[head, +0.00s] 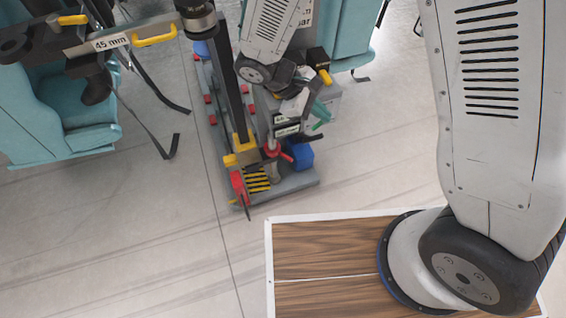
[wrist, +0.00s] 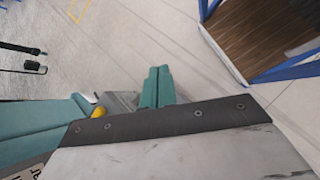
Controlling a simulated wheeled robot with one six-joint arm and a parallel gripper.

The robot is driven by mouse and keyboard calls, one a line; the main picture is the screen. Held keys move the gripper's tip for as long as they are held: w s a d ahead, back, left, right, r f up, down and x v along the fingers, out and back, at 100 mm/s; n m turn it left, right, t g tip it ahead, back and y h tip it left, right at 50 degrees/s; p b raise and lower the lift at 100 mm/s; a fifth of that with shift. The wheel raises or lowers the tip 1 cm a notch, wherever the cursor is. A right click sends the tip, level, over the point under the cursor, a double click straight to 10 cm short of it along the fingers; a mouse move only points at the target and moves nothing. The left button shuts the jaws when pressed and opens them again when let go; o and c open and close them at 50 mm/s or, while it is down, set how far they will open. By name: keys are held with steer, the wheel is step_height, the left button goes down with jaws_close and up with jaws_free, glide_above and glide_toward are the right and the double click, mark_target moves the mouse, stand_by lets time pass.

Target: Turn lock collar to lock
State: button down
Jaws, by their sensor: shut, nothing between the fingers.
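My gripper (head: 320,114) has teal fingers and is at the end of my arm, over the right side of the grey mechanism base (head: 306,181). In the wrist view its fingers (wrist: 156,88) are together with nothing between them. A small red part (head: 272,152) sits just below and left of the gripper, beside a yellow bracket (head: 243,150). A dark ringed cylinder (head: 198,17) stands at the top edge of the head view. I cannot tell which part is the lock collar or how it is turned.
Teal seats (head: 85,125) stand left and right of the mechanism. A yellow-and-black striped plate (head: 257,181), a red lever (head: 238,184) and a blue block (head: 299,156) are at its near end. A label reads 45 mm. The pale floor (head: 120,220) in front is clear.

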mark_target(279, 153)
steer(key=w+a+f+n+t+y, duration=0.1)
steer(key=a+f+n+t, duration=0.3)
steer(key=f, duration=0.9)
steer(key=w+a+f+n+t+y, duration=0.1)
steer(key=a+f+n+t, duration=0.1)
steer(key=a+f+n, duration=0.75)
steer(key=a+f+n+t+y, duration=0.1)
steer(key=a+f+n+t, duration=0.15)
steer(key=f, duration=1.35)
steer(key=w+d+f, duration=0.6)
steer(key=w+d, duration=0.1)
steer(key=w, duration=0.1)
steer(key=shift+w+d+f, duration=0.15)
steer(key=shift+w+f, duration=0.05)
steer(key=shift+w, duration=0.2)
